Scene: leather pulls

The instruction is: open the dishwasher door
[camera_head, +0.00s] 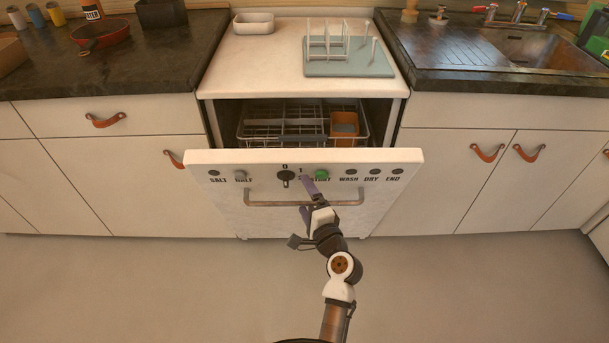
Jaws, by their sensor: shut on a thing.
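The dishwasher (300,58) is white and stands between two dark counters. Its door (390,197) is partly open, its top edge tilted out toward me, with a dark gap above it. The door has a dial, several small buttons or lamps and a long bar handle (270,203). My gripper (306,203) is shut on the handle, right of the handle's middle. My gripper and wrist cover part of the door front, and the exact finger contact is small in view. Inside, a wire rack (285,115) with an orange-brown basket (344,124) shows through the gap.
A drying rack on a pale blue mat (350,66) and a white dish (253,22) sit on top of the dishwasher. Cabinets with leather pulls (106,120) flank it. A red pan (100,37) and a sink (540,48) are on the counters. The floor before the door looks clear.

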